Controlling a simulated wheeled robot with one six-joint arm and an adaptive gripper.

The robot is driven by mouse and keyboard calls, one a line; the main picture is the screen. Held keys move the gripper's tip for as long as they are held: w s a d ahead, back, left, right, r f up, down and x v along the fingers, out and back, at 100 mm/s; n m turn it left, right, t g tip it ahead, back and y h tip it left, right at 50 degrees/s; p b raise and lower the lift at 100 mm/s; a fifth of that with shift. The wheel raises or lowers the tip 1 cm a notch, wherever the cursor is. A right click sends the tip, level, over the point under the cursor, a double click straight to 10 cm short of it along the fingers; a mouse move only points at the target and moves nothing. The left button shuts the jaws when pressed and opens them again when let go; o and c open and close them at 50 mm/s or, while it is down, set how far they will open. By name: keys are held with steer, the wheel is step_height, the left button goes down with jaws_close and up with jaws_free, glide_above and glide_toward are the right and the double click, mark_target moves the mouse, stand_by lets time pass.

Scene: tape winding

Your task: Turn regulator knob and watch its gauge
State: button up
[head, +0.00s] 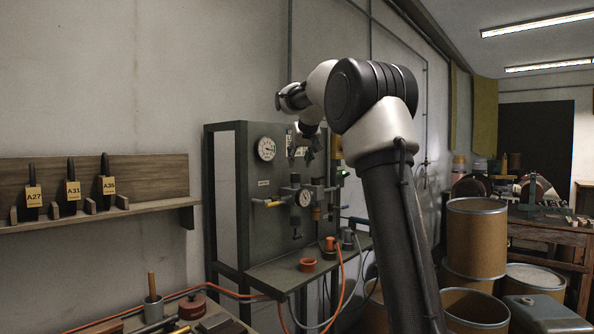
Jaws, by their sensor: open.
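A grey-green panel (264,228) stands against the wall at the picture's middle. A round white gauge (266,149) sits high on it. A smaller white gauge (305,198) sits on the regulator assembly (296,187) below, among metal fittings. A dark knob-like part (296,235) hangs under the assembly; I cannot tell for sure that it is the regulator knob. My gripper (303,152) hangs above the assembly, right of the upper gauge, apparently empty. Its fingers are small and dark against the panel. The needle readings are too small to read.
A wooden rack (150,170) with tagged tools is at left, a cluttered bench at bottom left. Brown drums (476,240) stand at right.

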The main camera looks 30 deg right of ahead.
steer(key=shift+v, duration=1.6)
stand_by(0.4)
steer(key=s+f+g, duration=0.2)
steer(key=s+f, duration=0.1)
steer(key=f, duration=0.5)
steer(key=s+a+f+n+g, duration=0.1)
steer(key=s+a+f, duration=0.2)
steer(key=s, duration=1)
steer(key=s+a+f+n+y, duration=0.1)
steer(key=s+a+f, duration=0.3)
steer(key=s+f, duration=0.4)
steer(key=s+a+f+g+y, duration=0.1)
steer(key=s+a+f, duration=0.3)
steer(key=s, duration=1.6)
steer(key=shift+s+a+f+n+g, duration=0.2)
steer(key=shift+f+n+g, duration=0.15)
steer(key=shift+f, duration=0.5)
